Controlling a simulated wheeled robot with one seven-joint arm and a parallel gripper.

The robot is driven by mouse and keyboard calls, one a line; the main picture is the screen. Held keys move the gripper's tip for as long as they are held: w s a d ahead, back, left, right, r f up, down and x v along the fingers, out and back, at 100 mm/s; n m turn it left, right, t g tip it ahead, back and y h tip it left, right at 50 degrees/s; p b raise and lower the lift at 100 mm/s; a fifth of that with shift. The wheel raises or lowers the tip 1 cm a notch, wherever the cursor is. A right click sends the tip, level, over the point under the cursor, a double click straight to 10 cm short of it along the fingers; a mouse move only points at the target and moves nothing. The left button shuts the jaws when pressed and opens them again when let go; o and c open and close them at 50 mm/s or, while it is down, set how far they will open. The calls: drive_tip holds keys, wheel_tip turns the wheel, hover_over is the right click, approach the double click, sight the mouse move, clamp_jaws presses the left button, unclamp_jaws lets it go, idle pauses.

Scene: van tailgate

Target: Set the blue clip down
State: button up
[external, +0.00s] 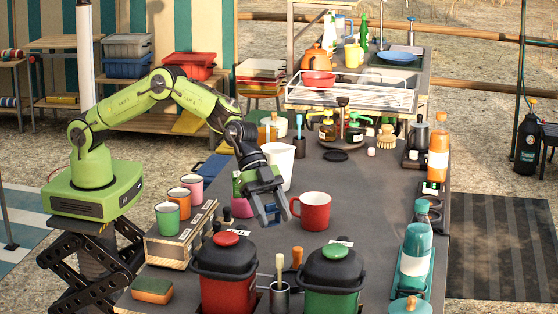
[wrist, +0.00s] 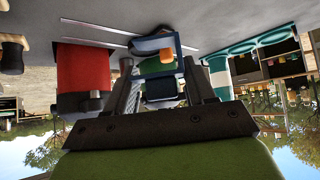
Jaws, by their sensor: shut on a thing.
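My gripper (external: 266,198) is in the external view over the dark table, just left of the red mug (external: 314,211), pointing down. It is shut on the blue clip (external: 270,216), which shows small and partly covered by the fingers. In the wrist view, which is upside down, the blue clip (wrist: 150,44) shows between the fingertips as a blue shape. I cannot tell from these frames how far it is above the table top.
A red bin (external: 228,283) and a green bin (external: 331,285) with black lids stand in front of my gripper. A white pitcher (external: 279,164) and a pink cup (external: 240,206) are close behind and left. Table right of the mug is clear.

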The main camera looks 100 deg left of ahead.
sight(273, 254)
wheel_tip(273, 254, down, 8)
drive_tip(key=shift+r+b, duration=0.25)
drive_tip(key=shift+b, duration=0.45)
drive_tip(key=o, duration=1.1)
drive_tip(key=shift+r, duration=0.1)
